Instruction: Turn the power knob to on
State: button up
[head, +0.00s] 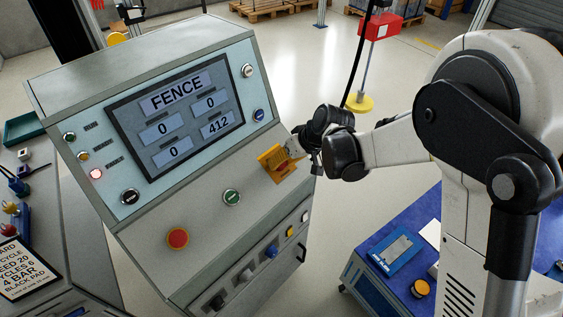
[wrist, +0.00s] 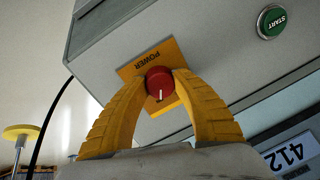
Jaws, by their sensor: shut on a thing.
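The red power knob (wrist: 160,88) sits on a yellow plate (wrist: 137,70) marked POWER in the wrist view. A white line shows on the knob's face, running roughly up and down the picture. My gripper (wrist: 160,79) has its two yellow ribbed fingers on either side of the knob, shut on it. In the head view the yellow plate (head: 268,157) is at the right end of the sloping console (head: 170,211). There my gripper (head: 283,160) reaches it from the right, and the knob is hard to make out.
A green START button (wrist: 271,21) and a red button (head: 177,238) are on the same panel. The screen (head: 176,116) reads FENCE, with 412 in one field. A blue-topped cart (head: 373,275) stands below my arm.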

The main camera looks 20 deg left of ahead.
dwell(0.3)
jog(key=o, duration=1.2)
jog(key=v, duration=1.2)
jog(key=shift+d, duration=0.1)
